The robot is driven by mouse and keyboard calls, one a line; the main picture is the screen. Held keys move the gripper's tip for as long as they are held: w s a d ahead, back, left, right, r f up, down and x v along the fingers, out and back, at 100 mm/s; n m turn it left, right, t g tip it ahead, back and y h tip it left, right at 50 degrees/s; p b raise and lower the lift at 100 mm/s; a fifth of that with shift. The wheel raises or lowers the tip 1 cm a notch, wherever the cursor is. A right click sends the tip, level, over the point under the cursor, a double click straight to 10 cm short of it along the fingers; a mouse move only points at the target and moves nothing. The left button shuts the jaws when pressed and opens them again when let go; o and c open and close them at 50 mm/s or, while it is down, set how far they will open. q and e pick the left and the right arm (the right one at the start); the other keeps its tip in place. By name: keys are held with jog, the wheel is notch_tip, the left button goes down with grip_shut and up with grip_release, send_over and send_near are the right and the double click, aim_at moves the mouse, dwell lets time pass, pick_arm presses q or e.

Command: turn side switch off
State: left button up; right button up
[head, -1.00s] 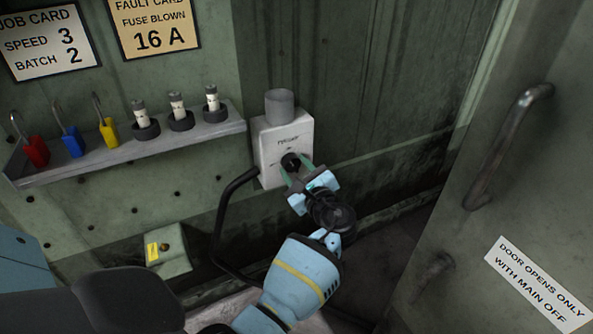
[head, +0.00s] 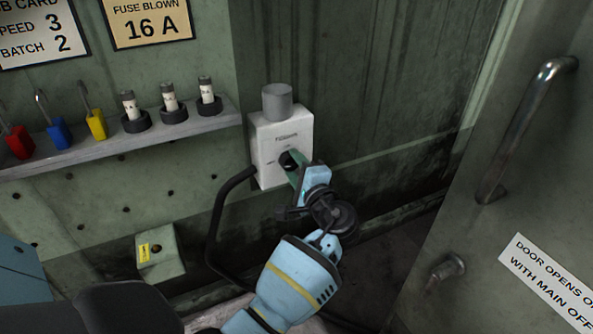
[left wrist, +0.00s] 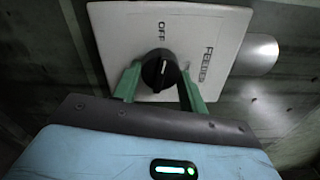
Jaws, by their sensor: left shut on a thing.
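The side switch is a white box (head: 270,140) on the green wall, with a grey cylinder on top and a black knob (head: 291,159) on its front. My left gripper (head: 294,168) is at the box front, its green fingers shut on the knob. In the left wrist view the knob (left wrist: 160,70) sits between the two fingertips. A short white line on it points up, toward the printed word OFF. The box face (left wrist: 215,25) also reads FEEDER. My right gripper is not in view.
A black cable (head: 213,230) loops down left of the box. A shelf (head: 190,132) with padlocks and fuses is at the left. A small box (head: 163,253) with a yellow label is lower on the wall. A door with a handle (head: 520,130) stands at the right.

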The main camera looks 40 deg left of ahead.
pick_arm(q)
jog(key=shift+n+b, duration=0.4)
jog(key=shift+n, duration=0.7)
jog(key=o, duration=1)
jog(key=shift+c, duration=0.2)
jog(key=p+v, duration=0.1)
jog(key=v, duration=0.7)
jog(key=shift+p, duration=0.3)
